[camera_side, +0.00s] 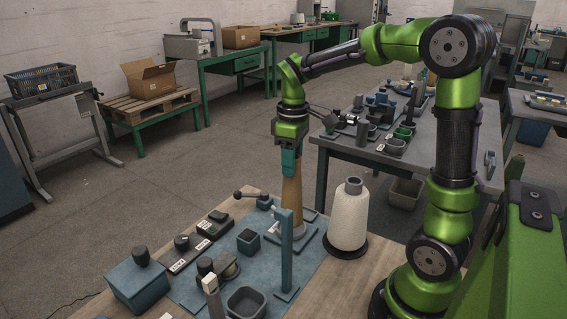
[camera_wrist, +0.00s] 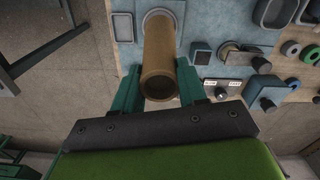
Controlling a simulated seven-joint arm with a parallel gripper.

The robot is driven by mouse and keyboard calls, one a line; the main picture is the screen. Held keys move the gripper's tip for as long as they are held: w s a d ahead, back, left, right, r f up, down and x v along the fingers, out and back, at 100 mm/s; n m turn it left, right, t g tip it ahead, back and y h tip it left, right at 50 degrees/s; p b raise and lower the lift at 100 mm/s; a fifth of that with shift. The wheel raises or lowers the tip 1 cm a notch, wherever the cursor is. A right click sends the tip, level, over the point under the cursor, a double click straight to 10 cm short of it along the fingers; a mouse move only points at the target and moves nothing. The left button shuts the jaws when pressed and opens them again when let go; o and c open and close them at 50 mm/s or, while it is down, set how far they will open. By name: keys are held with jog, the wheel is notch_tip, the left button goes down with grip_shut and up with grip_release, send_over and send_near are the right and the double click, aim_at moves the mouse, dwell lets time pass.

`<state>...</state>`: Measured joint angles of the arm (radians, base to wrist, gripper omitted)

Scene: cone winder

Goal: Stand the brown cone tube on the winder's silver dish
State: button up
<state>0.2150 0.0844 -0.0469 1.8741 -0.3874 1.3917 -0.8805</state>
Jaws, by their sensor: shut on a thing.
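My gripper (camera_side: 290,163) is green and shut on the upper part of the brown cone tube (camera_side: 291,198). The tube hangs upright with its wide end down. In the wrist view, my gripper's fingers (camera_wrist: 160,85) sit on both sides of the tube (camera_wrist: 159,48), near its open narrow end. The silver dish (camera_side: 294,238) is right below the tube's lower end, and part of its rim shows at the tube's far end in the wrist view (camera_wrist: 158,12). The lower end looks at or very close to the dish; I cannot tell whether they touch.
A blue-grey post (camera_side: 286,262) stands just in front of the dish. A large white yarn cone (camera_side: 348,222) stands close on the right. Switch boxes (camera_side: 213,226), a small tray (camera_side: 246,301) and a blue box (camera_side: 137,284) crowd the left and front of the blue plate.

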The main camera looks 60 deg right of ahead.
jog(key=shift+f, duration=0.95)
dwell(0.5)
jog(key=shift+f, duration=0.4)
jog(key=o, duration=1.1)
jog(key=shift+c, duration=0.2)
jog(key=shift+r, duration=0.15)
notch_tip(320, 180, up, 17)
jog(key=shift+f, duration=0.2)
